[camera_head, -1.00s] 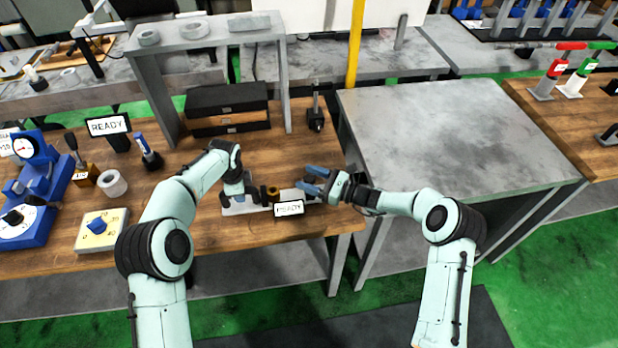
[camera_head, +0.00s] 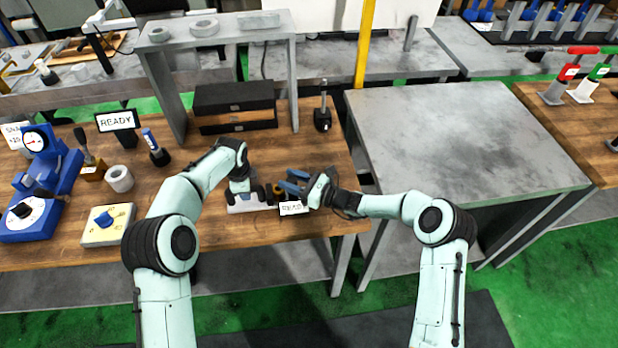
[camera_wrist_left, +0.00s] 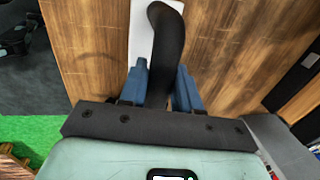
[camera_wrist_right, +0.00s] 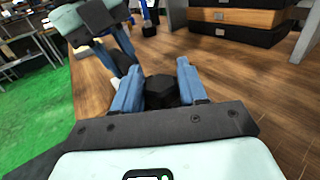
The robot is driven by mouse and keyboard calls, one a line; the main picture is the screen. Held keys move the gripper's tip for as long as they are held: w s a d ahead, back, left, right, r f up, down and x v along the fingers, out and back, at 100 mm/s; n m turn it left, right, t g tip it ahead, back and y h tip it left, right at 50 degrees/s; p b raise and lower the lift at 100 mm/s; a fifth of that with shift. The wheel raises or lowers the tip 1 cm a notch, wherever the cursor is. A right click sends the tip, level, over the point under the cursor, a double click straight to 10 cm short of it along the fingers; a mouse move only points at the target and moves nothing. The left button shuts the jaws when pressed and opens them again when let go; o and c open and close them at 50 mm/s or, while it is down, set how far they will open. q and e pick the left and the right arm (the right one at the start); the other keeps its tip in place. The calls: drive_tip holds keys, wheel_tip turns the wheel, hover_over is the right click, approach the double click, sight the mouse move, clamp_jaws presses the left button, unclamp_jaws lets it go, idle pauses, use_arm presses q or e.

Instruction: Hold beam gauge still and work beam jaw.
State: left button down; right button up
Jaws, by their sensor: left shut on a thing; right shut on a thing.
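The beam gauge (camera_head: 245,207) lies at the front of the wooden bench, with a pale base and dark uprights. My left gripper (camera_head: 240,188) is over its left end. In the left wrist view the left fingers (camera_wrist_left: 160,82) are shut on the gauge's dark curved handle (camera_wrist_left: 166,38). My right gripper (camera_head: 289,187) reaches in from the right at the gauge's other end. In the right wrist view its blue fingers (camera_wrist_right: 158,85) are shut around a black block (camera_wrist_right: 160,91), which looks like the beam jaw. The fingers partly hide the gauge.
Behind are stacked dark boxes (camera_head: 235,105) under a grey stand (camera_head: 160,95) and a black post (camera_head: 322,115). The grey table (camera_head: 465,140) at right is clear.

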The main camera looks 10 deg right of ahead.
drive_tip(key=shift+s+a, duration=0.15)
drive_tip(key=shift+a, duration=0.85)
drive_tip(key=o, duration=0.7)
drive_tip(key=shift+d, duration=0.2)
drive_tip(key=shift+d, duration=0.1)
drive_tip(key=shift+s+d, duration=0.1)
drive_tip(key=shift+d, duration=0.2)
drive_tip(key=v, duration=1.1)
drive_tip(key=shift+s, duration=0.15)
